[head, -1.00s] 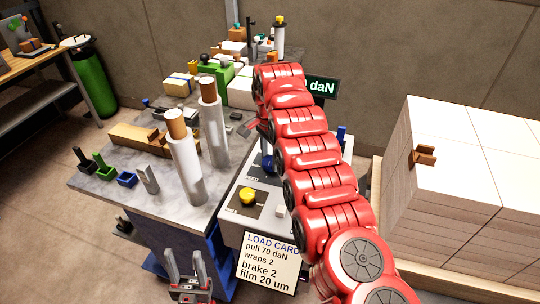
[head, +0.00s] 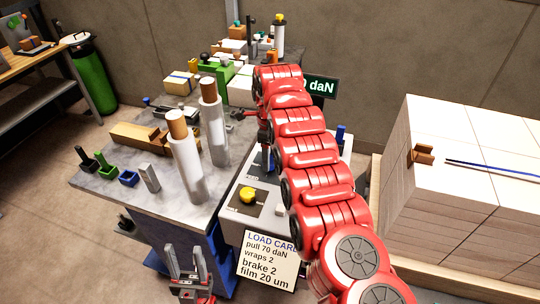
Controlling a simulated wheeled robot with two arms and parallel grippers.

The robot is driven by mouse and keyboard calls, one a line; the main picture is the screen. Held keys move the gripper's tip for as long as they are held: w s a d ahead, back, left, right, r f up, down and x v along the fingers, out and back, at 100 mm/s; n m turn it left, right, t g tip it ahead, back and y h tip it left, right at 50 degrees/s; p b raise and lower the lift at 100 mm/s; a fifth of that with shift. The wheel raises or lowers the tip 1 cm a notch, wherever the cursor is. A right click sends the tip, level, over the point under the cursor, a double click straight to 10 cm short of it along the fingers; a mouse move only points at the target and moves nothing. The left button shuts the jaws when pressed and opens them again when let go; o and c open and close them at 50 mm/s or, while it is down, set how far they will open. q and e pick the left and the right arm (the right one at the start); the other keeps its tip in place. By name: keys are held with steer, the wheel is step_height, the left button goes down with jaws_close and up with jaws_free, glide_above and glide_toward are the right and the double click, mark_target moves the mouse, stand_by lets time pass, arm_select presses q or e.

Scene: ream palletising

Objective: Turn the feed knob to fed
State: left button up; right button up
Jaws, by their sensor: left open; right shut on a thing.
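The feed knob (head: 267,170) is on the grey control panel (head: 231,233), behind a yellow button (head: 248,194); it shows as a small dark and blue shape, mostly covered by my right gripper. My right gripper (head: 267,150) points down at the knob from above and is shut on it. Its fingertips are small and partly hidden by my red arm, and the knob's pointer cannot be read. My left gripper (head: 189,272) is open and empty at the bottom, in front of the bench and apart from the panel.
Two film rolls (head: 185,160) stand on the bench (head: 95,183) left of the panel. A load card (head: 268,262) hangs in front. A stack of reams (head: 440,185) stands at the right with a blue strip (head: 495,168) on top. A daN display (head: 320,87) is behind my arm.

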steer(key=m, duration=0.4)
steer(key=shift+m, duration=2.1)
steer(key=o, duration=1.4)
steer(key=shift+c, duration=0.2)
